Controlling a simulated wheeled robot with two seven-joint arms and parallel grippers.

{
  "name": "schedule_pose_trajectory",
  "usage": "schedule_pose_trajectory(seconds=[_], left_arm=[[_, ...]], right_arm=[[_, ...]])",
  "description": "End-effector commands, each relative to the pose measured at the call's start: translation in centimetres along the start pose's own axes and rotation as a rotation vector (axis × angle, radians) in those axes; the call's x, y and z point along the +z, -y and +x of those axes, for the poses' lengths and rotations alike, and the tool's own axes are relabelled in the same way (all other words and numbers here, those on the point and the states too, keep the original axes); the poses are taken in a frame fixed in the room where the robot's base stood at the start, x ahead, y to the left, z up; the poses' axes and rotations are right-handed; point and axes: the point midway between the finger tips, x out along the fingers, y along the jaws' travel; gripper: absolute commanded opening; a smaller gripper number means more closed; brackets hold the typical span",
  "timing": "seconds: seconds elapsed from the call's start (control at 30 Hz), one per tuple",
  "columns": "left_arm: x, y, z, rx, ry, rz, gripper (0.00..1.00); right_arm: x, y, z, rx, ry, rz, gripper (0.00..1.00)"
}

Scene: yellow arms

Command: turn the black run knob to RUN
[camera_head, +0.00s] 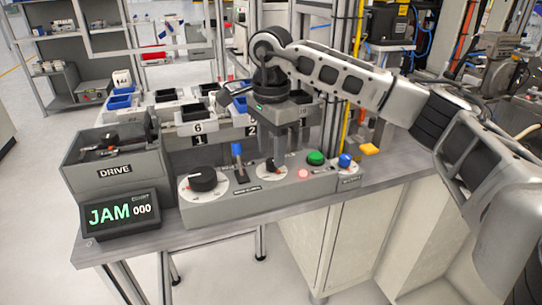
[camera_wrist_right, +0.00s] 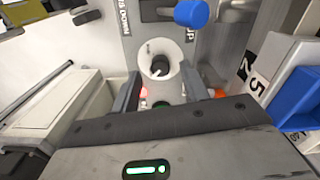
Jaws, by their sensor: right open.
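The control box (camera_head: 240,205) stands on the grey bench. A round white dial with a small black knob (camera_head: 272,166) sits near its middle, partly hidden by my right gripper (camera_head: 283,145). In the right wrist view this knob (camera_wrist_right: 159,68) shows between and beyond the two fingertips. My right gripper (camera_wrist_right: 160,82) is open above the dial; I see no contact with the knob. A larger black knob (camera_head: 203,180) on a white dial is at the box's left. I cannot read which dial is marked RUN. My left gripper is out of view.
A blue-tipped lever (camera_head: 237,150) stands between the dials. Green (camera_head: 315,157), red (camera_head: 303,173) and blue (camera_head: 345,159) controls are to the right. The display (camera_head: 118,215) reads JAM 000. A grey DRIVE bin (camera_head: 116,170) and several part bins stand behind.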

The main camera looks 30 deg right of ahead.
Motion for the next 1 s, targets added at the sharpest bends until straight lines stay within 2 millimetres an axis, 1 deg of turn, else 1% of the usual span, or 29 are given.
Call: schedule_pose_trajectory(seconds=[0.03, 0.1, 0.2, 0.5, 0.53, 0.57, 0.6, 0.67, 0.7, 1.0], left_arm=[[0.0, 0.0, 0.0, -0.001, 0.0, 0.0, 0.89], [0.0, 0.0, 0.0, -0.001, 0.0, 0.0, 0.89], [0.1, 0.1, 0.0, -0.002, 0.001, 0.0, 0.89], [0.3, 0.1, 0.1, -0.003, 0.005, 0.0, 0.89], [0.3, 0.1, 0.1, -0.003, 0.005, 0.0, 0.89], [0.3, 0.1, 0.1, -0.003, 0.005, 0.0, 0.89], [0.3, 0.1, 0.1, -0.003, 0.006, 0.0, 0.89], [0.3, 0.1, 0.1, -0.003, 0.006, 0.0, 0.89], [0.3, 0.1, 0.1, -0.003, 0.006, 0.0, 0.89], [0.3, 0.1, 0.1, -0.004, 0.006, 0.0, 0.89]], right_arm=[[0.0, 0.0, 0.7, 0.002, -0.001, 0.0, 0.45], [0.0, 0.0, 1.4, 0.001, -0.001, 0.0, 0.45], [0.0, 0.0, 1.9, -0.001, 0.0, 0.0, 0.45], [0.0, 0.0, 2.2, -0.001, 0.0, 0.0, 0.45], [0.0, 0.0, 2.2, -0.001, 0.0, 0.0, 0.42], [0.0, 0.0, 2.2, -0.001, 0.0, 0.0, 0.34], [0.0, 0.0, 2.2, -0.001, 0.0, 0.0, 0.23], [0.0, 0.0, 2.2, -0.001, 0.0, 0.0, 0.06], [0.0, 0.0, 2.2, -0.001, 0.0, 0.0, 0.0], [0.0, 0.0, 2.1, 0.0, 0.001, 0.025, 0.0]])
